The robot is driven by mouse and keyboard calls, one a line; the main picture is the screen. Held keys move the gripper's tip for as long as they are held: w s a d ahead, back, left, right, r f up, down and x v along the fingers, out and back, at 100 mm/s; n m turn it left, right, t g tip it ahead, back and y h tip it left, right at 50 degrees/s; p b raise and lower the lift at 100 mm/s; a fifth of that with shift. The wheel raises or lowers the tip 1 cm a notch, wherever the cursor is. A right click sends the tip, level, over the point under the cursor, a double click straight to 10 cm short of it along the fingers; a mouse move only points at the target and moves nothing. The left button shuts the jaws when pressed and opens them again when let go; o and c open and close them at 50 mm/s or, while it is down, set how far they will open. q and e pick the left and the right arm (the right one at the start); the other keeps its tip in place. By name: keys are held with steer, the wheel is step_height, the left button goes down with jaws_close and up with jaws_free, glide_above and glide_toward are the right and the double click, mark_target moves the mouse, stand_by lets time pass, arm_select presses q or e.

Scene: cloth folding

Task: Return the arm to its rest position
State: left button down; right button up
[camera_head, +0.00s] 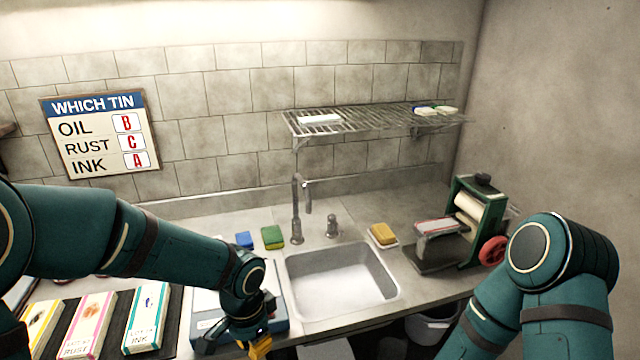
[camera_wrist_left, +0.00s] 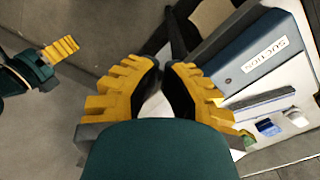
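My left arm reaches in from the left in the head view. Its gripper (camera_head: 258,346) hangs low at the front edge of the counter, beside a blue-grey box. In the left wrist view the left gripper (camera_wrist_left: 162,70) shows two yellow ribbed fingers with dark pads, a narrow gap apart, with nothing between them. My right arm is folded at the right of the head view, its gripper out of that picture. The right gripper (camera_wrist_left: 60,50) shows small at the left of the left wrist view; whether its fingers are apart is unclear.
The box labelled SUCTION (camera_wrist_left: 262,55) lies close to the left gripper. A sink (camera_head: 340,280), blue sponge (camera_head: 244,240), green sponge (camera_head: 272,236), yellow sponge (camera_head: 383,234) and roller press (camera_head: 470,215) are on the counter. A bucket (camera_head: 432,325) stands below.

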arm_select(q)
steer(key=s+d+f+n+t+h, duration=0.1)
steer(key=s+f+n, duration=0.3)
steer(key=f, duration=0.6)
steer(key=s+d+f+n+h, duration=0.1)
steer(key=s+f+n, duration=0.3)
steer(key=f, duration=0.6)
steer(key=n+h, duration=0.1)
steer(key=n, duration=0.1)
steer(key=shift+s+d+f+n+t+h, duration=0.25)
steer(key=shift+s+f+n+t+h, duration=0.05)
steer(key=shift+s+t+h, duration=0.1)
steer(key=shift+w, duration=0.1)
